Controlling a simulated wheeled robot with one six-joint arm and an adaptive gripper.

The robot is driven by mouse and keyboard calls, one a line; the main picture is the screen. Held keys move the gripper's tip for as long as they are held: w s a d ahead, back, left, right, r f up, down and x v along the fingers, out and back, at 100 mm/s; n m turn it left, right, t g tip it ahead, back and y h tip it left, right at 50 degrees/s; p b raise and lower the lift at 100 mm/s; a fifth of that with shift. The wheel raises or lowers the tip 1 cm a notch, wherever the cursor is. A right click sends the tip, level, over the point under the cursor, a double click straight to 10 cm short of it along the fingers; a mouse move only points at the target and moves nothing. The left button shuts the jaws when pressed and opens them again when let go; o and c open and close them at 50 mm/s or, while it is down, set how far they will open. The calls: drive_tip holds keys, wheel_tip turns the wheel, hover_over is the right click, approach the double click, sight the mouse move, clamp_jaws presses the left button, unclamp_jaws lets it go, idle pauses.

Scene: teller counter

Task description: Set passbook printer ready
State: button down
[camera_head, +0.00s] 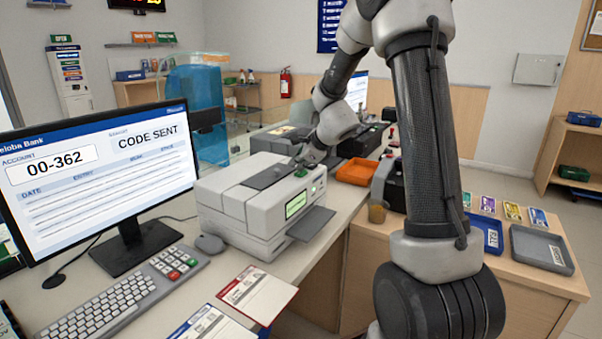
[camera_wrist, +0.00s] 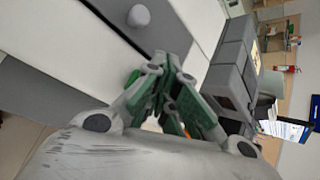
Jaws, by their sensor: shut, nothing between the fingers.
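The passbook printer (camera_head: 247,205) is a pale grey box on the counter, with a green-lit display (camera_head: 296,203) and a dark flap (camera_head: 311,223) sticking out in front. A green button (camera_head: 301,172) shows on its top near the front edge. My gripper (camera_head: 304,162) is shut and empty, low over the printer's top beside that button; contact cannot be told. The monitor (camera_head: 98,180) reads "CODE SENT" and account 00-362.
An orange tray (camera_head: 357,172) stands behind the printer. Blue (camera_head: 486,236) and grey (camera_head: 540,249) trays sit on the right counter.

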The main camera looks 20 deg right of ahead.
sight(298, 173)
drive_tip(key=shift+r, duration=0.7)
drive_tip(key=shift+r, duration=2.5)
drive_tip(key=shift+s+a+f+n, duration=0.15)
drive_tip(key=shift+s+a+n, duration=0.1)
drive_tip(key=shift+n, duration=0.65)
drive_tip(key=s+f+n+g, duration=0.3)
drive_tip(key=s+f+n, duration=0.1)
drive_tip(key=s+n, duration=0.2)
drive_tip(key=s+r+n+h, duration=0.1)
drive_tip(key=s+n, duration=0.4)
drive_tip(key=s, duration=0.6)
drive_tip(key=s+r+n+g, duration=0.1)
drive_tip(key=s+r+n, duration=0.3)
drive_tip(key=s, duration=0.7)
drive_tip(key=s+d+r+n+h, duration=0.1)
drive_tip(key=s+r+n, duration=0.2)
drive_tip(key=s+n, duration=0.4)
drive_tip(key=shift+s+r+h, duration=0.25)
drive_tip(key=shift+s+h, duration=0.05)
drive_tip(key=shift+s, duration=1.7)
